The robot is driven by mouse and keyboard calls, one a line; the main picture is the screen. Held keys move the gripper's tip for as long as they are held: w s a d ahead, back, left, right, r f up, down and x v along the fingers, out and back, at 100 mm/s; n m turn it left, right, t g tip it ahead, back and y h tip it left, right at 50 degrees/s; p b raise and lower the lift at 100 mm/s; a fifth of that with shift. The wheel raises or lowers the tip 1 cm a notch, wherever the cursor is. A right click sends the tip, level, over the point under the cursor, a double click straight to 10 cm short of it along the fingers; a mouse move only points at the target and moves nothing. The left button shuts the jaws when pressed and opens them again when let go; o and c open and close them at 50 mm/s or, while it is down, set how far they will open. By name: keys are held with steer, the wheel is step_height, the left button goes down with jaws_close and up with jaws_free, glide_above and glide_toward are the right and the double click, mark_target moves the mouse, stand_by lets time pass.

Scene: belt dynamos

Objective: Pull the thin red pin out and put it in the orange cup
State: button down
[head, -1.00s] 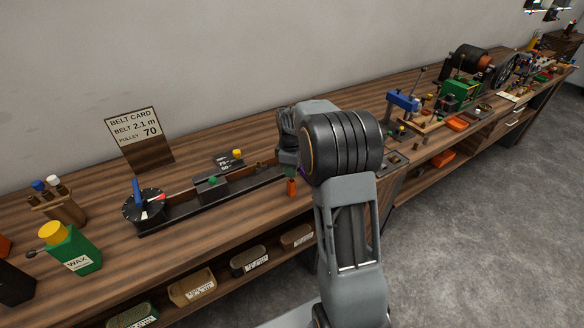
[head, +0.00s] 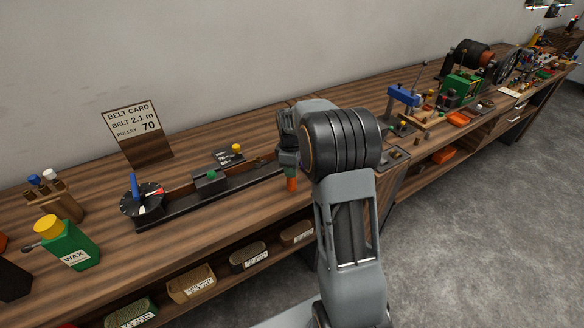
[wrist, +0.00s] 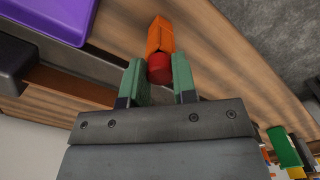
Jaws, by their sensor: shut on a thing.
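My gripper (wrist: 158,85) is shut on the thin red pin (wrist: 159,68); only the pin's red round end shows between the green fingers in the wrist view. The orange cup (wrist: 160,36) lies directly beyond the pin in line with it; I cannot tell whether the pin's far end is inside it. In the head view, the orange cup (head: 292,184) shows right under my gripper (head: 290,171), near the bench's front edge. The pin is hidden there.
A long dark rail (head: 235,188) with a green knob runs left of my gripper. A dial with a blue lever (head: 136,188) stands at its left end. A purple block (wrist: 42,18) is close by in the wrist view. Bare wood lies in front of the rail.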

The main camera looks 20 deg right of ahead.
steer(key=shift+f, duration=0.3)
steer(key=c, duration=0.8)
jaws_free()
steer(key=shift+r, duration=0.1)
steer(key=shift+r, duration=0.1)
step_height(320, 180, up, 14)
steer(key=shift+a+f+b, duration=0.1)
steer(key=shift+f+b, duration=0.1)
steer(key=shift+b, duration=0.15)
steer(key=shift+w, duration=0.1)
